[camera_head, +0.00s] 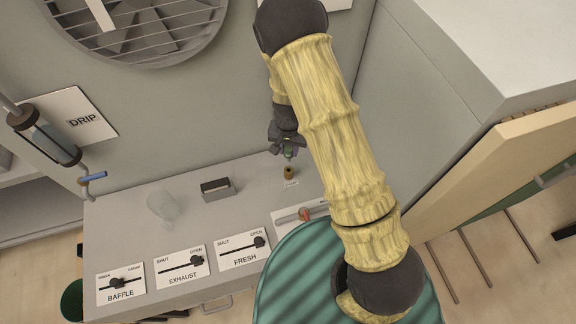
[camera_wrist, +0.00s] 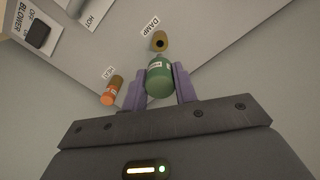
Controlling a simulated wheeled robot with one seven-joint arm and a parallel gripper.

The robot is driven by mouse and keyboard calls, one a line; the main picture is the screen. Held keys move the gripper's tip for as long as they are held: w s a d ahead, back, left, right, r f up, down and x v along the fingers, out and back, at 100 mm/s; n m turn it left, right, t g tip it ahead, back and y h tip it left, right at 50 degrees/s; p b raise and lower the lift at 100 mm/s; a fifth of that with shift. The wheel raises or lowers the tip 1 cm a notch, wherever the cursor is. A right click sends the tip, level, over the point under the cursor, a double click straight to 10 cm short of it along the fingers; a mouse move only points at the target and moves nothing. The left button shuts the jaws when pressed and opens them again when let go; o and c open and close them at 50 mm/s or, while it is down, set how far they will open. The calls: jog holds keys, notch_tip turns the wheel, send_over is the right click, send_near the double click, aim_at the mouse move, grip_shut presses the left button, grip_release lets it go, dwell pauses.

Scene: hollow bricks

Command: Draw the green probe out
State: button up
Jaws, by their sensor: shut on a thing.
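My gripper (camera_head: 287,146) is shut on the green probe (camera_head: 289,153) and holds it above the grey counter. In the wrist view the green probe (camera_wrist: 159,76) sits between the two purple-grey fingers (camera_wrist: 160,87). The brass socket (camera_wrist: 159,41) labelled DAMP lies just beyond it with its dark hole showing. In the head view the brass socket (camera_head: 288,172) stands below the probe with a small gap between them. An orange-capped probe (camera_wrist: 109,96) sits in a second brass holder labelled HEAT, left of the gripper. The probe's lower end is hard to make out.
The counter (camera_head: 130,215) holds a clear glass (camera_head: 162,208), a dark grey box (camera_head: 217,188) and sliders marked BAFFLE (camera_head: 118,284), EXHAUST (camera_head: 183,267) and FRESH (camera_head: 244,250). A wooden panel (camera_head: 500,180) stands at the right. A DRIP cylinder (camera_head: 45,137) hangs at the left.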

jog(key=s+d+r, duration=0.1)
jog(key=s+r, duration=0.1)
jog(key=s, duration=0.3)
jog(key=shift+s+d, duration=0.35)
jog(key=shift+s, duration=0.05)
dwell(0.4)
